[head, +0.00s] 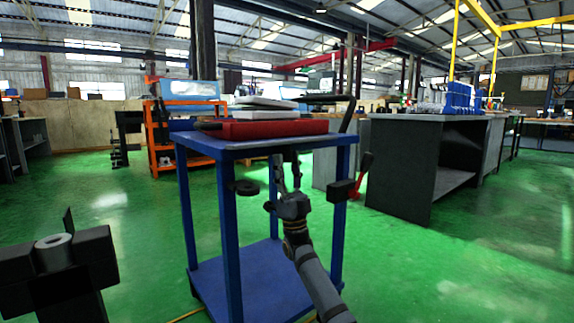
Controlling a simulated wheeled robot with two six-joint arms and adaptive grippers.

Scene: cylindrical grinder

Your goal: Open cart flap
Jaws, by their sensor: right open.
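A blue cart (222,225) with a flat top and a lower shelf stands in front of me. I cannot make out a separate flap, and whether one is raised or folded is not clear. A black block with a red lever (362,175) sits at the cart's right front leg. A round black part (245,187) is at the left front leg. My right gripper (287,160) points up, open and empty, just below the front edge of the cart top, between the two front legs. I cannot tell if it touches the edge. My left gripper is not in view.
A red tray (262,129) with pale flat items on it lies on the cart top, beside a black upright handle (348,114). A dark blocky object (75,268) is at lower left. A grey workbench (430,160) stands at right.

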